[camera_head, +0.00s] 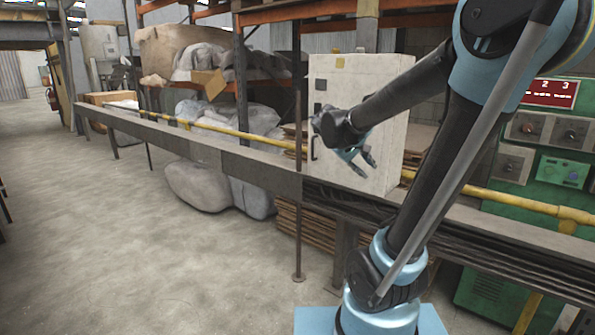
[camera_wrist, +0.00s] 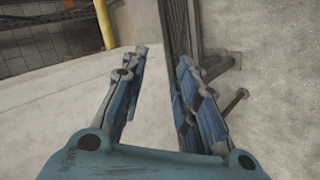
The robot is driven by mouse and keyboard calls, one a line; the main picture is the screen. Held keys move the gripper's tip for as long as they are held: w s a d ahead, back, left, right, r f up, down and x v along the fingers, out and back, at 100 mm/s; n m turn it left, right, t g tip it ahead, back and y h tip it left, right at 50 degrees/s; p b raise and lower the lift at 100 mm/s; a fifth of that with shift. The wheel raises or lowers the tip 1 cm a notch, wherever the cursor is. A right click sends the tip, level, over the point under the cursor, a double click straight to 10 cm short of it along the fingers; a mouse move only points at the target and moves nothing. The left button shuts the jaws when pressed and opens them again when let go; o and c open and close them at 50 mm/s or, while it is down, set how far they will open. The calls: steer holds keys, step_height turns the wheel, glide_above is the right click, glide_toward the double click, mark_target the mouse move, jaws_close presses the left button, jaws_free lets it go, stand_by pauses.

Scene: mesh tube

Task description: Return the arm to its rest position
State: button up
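My gripper (camera_head: 364,166) is in the upper middle of the head view, in front of a pale cabinet, at the end of my dark and light-blue arm. The arm rises from my base at the lower right, bends at the top and reaches left. In the wrist view my gripper (camera_wrist: 156,85) shows two blue fingers spread apart with a clear gap between them. Nothing is held. The fingers point towards the concrete floor and a grey metal beam.
A long grey rail (camera_head: 225,155) with a yellow pipe (camera_head: 490,196) crosses the scene. Floor (camera_head: 130,240) at left is clear.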

steer(key=s+a+f+m+g+y, duration=0.1)
steer(key=s+f+y, duration=0.1)
steer(key=s+f, duration=0.3)
steer(key=s+a+f+m+g+y, duration=0.1)
steer(key=s+f, duration=0.4)
steer(key=s, duration=0.5)
steer(key=s+a+f+m+g+y, duration=0.1)
steer(key=s+f+y, duration=0.3)
steer(key=s, duration=0.4)
steer(key=shift+s+a+f+m, duration=0.35)
steer(key=shift+f+m, duration=0.1)
steer(key=shift+m, duration=0.25)
steer(key=shift+w+f, duration=0.2)
steer(key=shift+w, duration=0.25)
steer(key=shift+c, duration=0.3)
